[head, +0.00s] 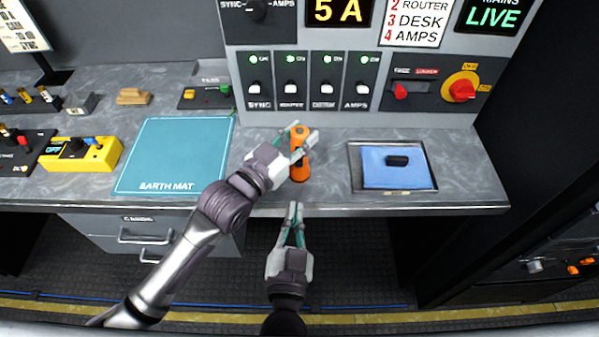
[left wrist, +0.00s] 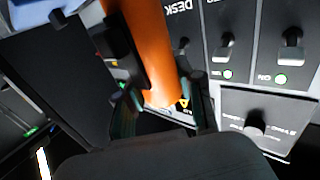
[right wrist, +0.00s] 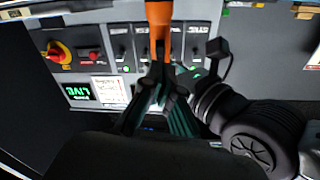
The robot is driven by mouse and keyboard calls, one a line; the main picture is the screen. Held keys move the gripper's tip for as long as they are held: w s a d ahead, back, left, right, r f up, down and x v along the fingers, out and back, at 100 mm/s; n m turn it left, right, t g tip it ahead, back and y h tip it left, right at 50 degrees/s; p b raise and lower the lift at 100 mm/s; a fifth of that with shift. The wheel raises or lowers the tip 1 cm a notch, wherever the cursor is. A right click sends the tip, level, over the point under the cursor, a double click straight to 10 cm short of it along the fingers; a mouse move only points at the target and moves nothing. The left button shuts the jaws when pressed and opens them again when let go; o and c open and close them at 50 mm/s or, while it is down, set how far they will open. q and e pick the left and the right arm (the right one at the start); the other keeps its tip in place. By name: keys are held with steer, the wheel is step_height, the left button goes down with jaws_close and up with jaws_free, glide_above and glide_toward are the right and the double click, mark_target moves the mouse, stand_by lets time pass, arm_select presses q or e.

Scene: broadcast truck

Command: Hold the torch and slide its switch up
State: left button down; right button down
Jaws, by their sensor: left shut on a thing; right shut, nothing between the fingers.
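The orange torch (head: 300,170) stands upright at the counter's front edge, right of the earth mat. My left gripper (head: 299,143) is shut on the torch's upper part. In the left wrist view the torch (left wrist: 150,55) runs between the left fingers (left wrist: 160,108), with a dark part beside it. My right gripper (head: 295,208) is shut and empty, just below and in front of the torch. In the right wrist view the right fingertips (right wrist: 160,75) are together close to the torch (right wrist: 160,25); I cannot tell if they touch. The torch's switch is not clear in any view.
The teal earth mat (head: 175,150) lies left of the torch. A tray with a blue cloth (head: 395,175) and a dark object lies right. A switch panel (head: 308,80) stands behind. A yellow box (head: 80,155) is at far left.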

mark_target(299, 163)
steer(key=f+m, duration=0.1)
steer(key=m, duration=0.9)
steer(key=f+m+t, duration=0.1)
steer(key=f+m, duration=0.1)
steer(key=m, duration=0.9)
steer(key=d+f+m+t+y, duration=0.1)
steer(key=m, duration=0.9)
steer(key=shift+s+f, duration=0.1)
steer(key=shift+f, duration=0.15)
steer(key=x, duration=1)
steer(key=shift+r, duration=0.15)
